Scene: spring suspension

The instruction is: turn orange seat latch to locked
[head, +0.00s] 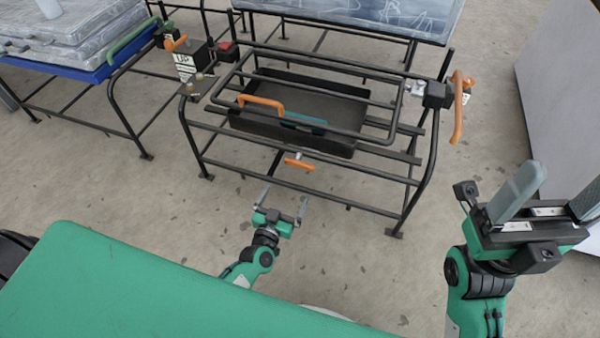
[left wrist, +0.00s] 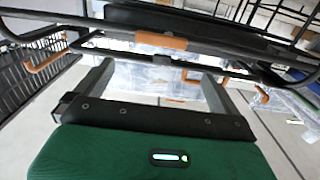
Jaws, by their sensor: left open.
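A small orange latch handle (head: 298,163) sits under the front rail of the black tubular seat frame (head: 290,140), near its middle. My left gripper (head: 285,196) is just in front of and below this handle, open and empty, with its fingers pointing toward the frame. In the left wrist view an orange grip (left wrist: 160,40) lies beyond and above the open left fingers (left wrist: 157,70), apart from them. Whether it is the same handle I cannot tell. My right gripper (head: 556,180) is at the right edge, open and empty, away from the frame.
The frame also carries an orange front handle (head: 262,103), an orange side lever (head: 457,108) and a black tray (head: 330,105). A second frame with wrapped pads (head: 75,40) stands left. A green surface (head: 150,290) fills the lower left. Floor in front is clear.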

